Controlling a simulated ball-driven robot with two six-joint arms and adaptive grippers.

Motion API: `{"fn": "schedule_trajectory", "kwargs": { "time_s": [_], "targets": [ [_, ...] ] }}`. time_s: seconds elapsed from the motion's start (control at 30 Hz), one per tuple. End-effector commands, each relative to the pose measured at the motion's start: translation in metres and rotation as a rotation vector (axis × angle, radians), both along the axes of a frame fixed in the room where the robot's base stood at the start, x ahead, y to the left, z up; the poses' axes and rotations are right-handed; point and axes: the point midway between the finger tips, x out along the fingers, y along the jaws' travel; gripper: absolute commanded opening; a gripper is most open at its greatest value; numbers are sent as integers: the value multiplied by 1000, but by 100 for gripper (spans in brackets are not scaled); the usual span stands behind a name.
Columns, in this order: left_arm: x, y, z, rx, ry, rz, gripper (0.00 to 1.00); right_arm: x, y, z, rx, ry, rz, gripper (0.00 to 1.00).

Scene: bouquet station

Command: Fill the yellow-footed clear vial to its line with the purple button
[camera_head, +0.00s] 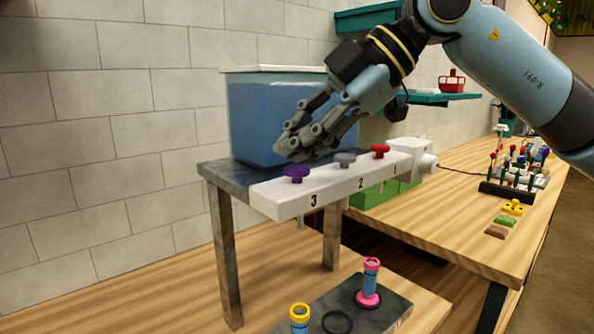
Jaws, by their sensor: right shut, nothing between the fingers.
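The purple button (296,172) sits on top of the white dispenser bar (275,200), at the end marked 3. My right gripper (284,150) is shut and empty, with its fingertips just above and behind the purple button in the picture. I cannot tell if it touches the button. A vial with a yellow rim (299,314) stands at the bottom edge of the view. Its foot is cut off by the picture edge, and its fill line cannot be made out. My left gripper is not in view.
A grey button (344,160) and a red button (380,151) share the bar. A blue tank (258,120) stands behind it. A pink-footed vial (369,284) stands on the dark plate (392,312), near an empty black ring (337,322). Flowers stand in a rack (507,194) at right.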

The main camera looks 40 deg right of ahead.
Motion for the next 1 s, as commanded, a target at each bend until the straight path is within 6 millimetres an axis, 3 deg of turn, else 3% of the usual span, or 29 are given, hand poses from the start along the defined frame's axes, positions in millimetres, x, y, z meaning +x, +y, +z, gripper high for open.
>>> {"fn": "schedule_trajectory", "kwargs": {
  "time_s": [1.0],
  "targets": [
    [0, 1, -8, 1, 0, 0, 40, 0, 0, -10, 0, 0, 0, 0]
  ]
}}
